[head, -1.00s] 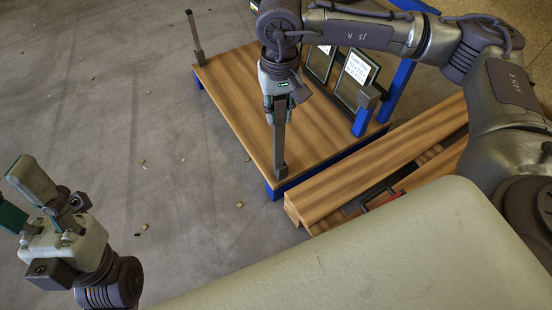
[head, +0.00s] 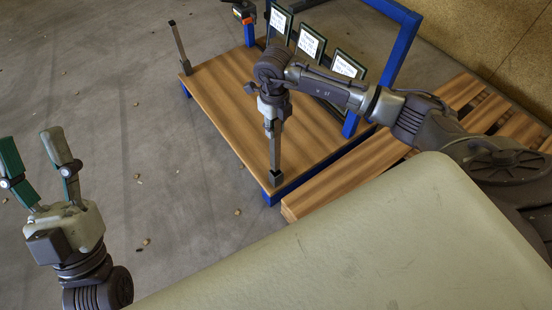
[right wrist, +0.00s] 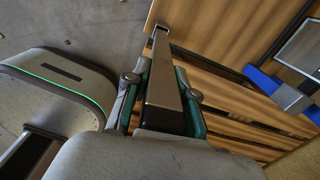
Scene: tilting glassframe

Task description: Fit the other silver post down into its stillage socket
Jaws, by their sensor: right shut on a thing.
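My right gripper (head: 272,122) is shut on a silver post (head: 275,150), which stands nearly upright at the near corner of the stillage's wooden deck (head: 225,105). The post's lower end meets the dark socket (head: 275,178); how deep it sits I cannot tell. In the right wrist view the post (right wrist: 163,75) runs away from between the green-sided fingers (right wrist: 160,105) to the deck corner. The other silver post (head: 179,42) stands, leaning slightly, in its socket (head: 186,68) at the far left corner. My left gripper (head: 30,150) is open and empty over the floor.
Several dark framed panels with white labels (head: 311,42) lean on the deck near a blue upright frame (head: 405,45). A wooden pallet (head: 345,175) lies beside the stillage at right. The grey floor at left is clear except for small scraps.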

